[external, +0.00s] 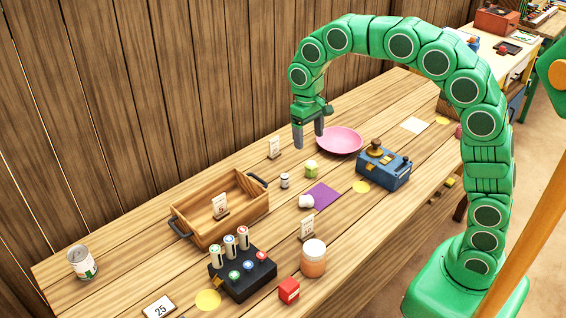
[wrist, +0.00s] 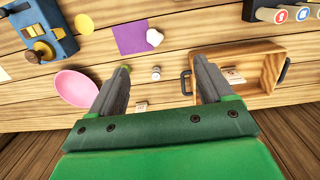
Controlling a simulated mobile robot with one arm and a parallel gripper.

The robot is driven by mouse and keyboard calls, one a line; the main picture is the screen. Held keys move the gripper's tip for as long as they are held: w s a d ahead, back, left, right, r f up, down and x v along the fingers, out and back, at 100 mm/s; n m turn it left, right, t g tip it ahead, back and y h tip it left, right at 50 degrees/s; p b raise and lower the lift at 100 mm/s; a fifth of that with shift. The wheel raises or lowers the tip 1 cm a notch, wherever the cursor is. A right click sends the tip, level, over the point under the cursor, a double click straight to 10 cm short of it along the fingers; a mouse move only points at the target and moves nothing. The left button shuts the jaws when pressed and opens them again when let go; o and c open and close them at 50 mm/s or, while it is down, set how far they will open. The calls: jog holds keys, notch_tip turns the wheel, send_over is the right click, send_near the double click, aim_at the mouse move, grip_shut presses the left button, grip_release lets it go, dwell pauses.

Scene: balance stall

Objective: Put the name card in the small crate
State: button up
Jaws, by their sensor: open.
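The small crate (external: 191,237) is an open wooden box with dark handles, left of the table's middle; its rim also shows in the wrist view (wrist: 262,45). A small white card on a wooden foot (external: 220,205) stands inside it. Another white standing card (external: 274,147) is near the wall, just left of my gripper, and a third (external: 307,228) stands by the orange-filled jar. I cannot tell by their print which is the name card. My gripper (external: 308,140) points down above the table, open and empty. In the wrist view the wall-side card (wrist: 141,106) shows between the fingers.
A pink bowl (external: 339,140) lies right of my gripper. A black button box (external: 242,275) sits before the crate; a can (external: 82,262) stands left.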

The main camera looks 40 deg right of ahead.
jog(key=s+d+f, duration=0.1)
jog(key=s+d, duration=0.3)
jog(key=s, duration=0.8)
jog(key=s+d+f, duration=0.1)
jog(key=s+d, duration=0.3)
jog(key=s, duration=0.8)
jog(key=s+d+f+g, duration=0.1)
jog(key=s+d, duration=0.4)
jog(key=s, duration=0.8)
jog(key=shift+f, duration=0.3)
